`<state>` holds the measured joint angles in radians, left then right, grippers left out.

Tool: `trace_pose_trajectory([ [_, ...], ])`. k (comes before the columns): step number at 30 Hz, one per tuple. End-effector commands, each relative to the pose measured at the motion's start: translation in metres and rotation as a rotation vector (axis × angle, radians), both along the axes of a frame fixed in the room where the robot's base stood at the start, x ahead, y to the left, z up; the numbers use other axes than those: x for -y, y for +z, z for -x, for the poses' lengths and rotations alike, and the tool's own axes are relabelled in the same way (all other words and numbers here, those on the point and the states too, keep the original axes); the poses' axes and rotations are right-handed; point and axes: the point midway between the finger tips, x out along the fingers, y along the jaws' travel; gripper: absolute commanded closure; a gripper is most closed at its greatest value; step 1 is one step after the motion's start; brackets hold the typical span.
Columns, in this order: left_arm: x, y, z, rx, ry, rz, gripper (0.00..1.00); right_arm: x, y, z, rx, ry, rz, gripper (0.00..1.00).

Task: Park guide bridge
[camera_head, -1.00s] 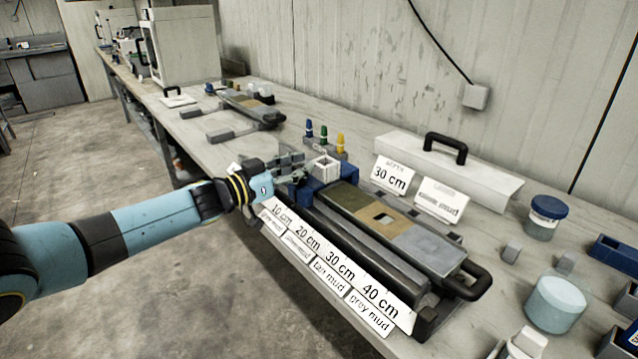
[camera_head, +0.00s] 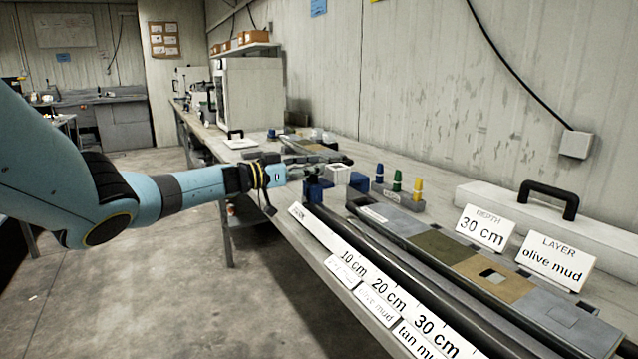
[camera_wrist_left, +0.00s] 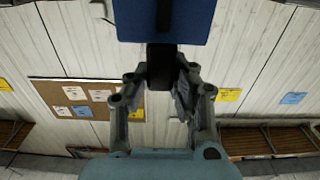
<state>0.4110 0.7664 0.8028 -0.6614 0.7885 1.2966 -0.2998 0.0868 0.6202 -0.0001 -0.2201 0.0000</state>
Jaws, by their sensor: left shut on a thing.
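The guide bridge (camera_head: 318,188) shows as blue blocks with a white cube (camera_head: 340,174) between them, at the far end of the long core liner. My left gripper (camera_head: 303,175) is shut on its dark grip; in the left wrist view the fingers (camera_wrist_left: 160,78) close on a black stem below a blue block (camera_wrist_left: 165,20). I cannot tell whether the bridge rests on the rails or hangs just above. The core (camera_head: 440,250) has grey, olive and tan sections, with a square hole in the tan one. My right gripper is out of view.
A depth scale strip (camera_head: 385,295) runs along the front. Cards reading "30 cm" (camera_head: 482,228) and "olive mud" (camera_head: 553,262) stand behind the core. Blue, green and yellow markers (camera_head: 397,182) stand near the bridge. A white case (camera_head: 500,200) lies by the wall. Another core tray (camera_head: 310,150) lies farther back.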

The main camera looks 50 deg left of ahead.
Motion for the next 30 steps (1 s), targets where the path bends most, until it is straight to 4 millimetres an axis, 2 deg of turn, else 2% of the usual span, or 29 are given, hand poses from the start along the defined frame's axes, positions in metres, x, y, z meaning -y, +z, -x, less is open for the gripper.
trace_pose_trajectory([
  [7, -0.006, -0.001, -0.001, -0.003, 0.006, 0.001, 1.0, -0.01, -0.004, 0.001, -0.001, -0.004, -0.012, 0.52],
  [13, -0.006, 0.0, -0.001, -0.003, 0.009, 0.0, 1.0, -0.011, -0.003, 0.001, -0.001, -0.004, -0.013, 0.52],
  [14, -0.007, 0.0, -0.001, -0.003, 0.009, -0.001, 0.77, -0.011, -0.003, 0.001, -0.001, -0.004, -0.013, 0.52],
  [19, -0.006, 0.0, -0.001, -0.003, 0.007, -0.001, 0.54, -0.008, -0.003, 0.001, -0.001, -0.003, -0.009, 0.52],
  [30, -0.006, -0.001, 0.005, -0.003, 0.004, -0.003, 0.54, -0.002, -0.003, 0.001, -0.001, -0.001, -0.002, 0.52],
])
